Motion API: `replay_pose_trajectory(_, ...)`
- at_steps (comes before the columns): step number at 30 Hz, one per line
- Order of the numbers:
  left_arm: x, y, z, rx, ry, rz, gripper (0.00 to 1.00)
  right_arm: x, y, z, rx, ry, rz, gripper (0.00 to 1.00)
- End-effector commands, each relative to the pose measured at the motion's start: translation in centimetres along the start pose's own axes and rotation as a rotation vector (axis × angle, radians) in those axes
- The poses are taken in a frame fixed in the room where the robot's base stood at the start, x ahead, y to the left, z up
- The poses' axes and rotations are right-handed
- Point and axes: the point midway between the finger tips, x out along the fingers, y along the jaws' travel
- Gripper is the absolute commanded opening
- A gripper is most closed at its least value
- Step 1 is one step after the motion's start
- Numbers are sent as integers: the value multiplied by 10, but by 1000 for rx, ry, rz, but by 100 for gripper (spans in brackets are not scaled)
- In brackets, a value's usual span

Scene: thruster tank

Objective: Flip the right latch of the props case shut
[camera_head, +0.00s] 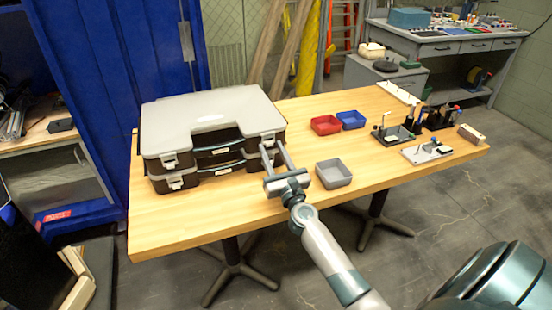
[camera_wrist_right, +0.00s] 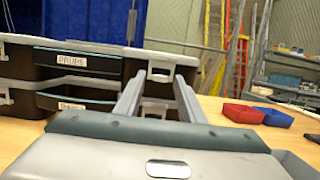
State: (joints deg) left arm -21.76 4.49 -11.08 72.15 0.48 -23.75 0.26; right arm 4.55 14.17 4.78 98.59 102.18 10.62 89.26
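The props case (camera_head: 218,108) is a dark case with a light grey lid, lying on top of a similar case on the table. In the right wrist view its front (camera_wrist_right: 80,62) bears a "PROPS" label. Its right latch (camera_wrist_right: 160,71) is light grey and sits near the front right corner; I cannot tell whether it is flipped up or shut. My right gripper (camera_head: 274,147) is open and empty, its fingers pointing at that corner. In the wrist view the latch shows between and beyond the fingertips (camera_wrist_right: 158,84); contact cannot be told. My left gripper is not in view.
The lower case (camera_head: 215,172) lies under the props case. A grey bin (camera_head: 334,173), a red bin (camera_head: 325,125) and a blue bin (camera_head: 351,119) stand to the right. Tools and small stands fill the table's right end. The wooden table (camera_head: 225,212) is bare along its front.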

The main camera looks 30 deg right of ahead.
Motion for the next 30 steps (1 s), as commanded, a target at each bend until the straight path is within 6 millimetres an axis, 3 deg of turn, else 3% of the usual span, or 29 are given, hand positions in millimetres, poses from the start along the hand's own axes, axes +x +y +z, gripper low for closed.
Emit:
replay_pose_trajectory(5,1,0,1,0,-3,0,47,-7,0,-1,0,1,0,36)
replay_pose_trajectory(11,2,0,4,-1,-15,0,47,-30,0,-2,1,2,0,36)
replay_pose_trajectory(30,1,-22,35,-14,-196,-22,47,-152,0,-3,1,1,0,36)
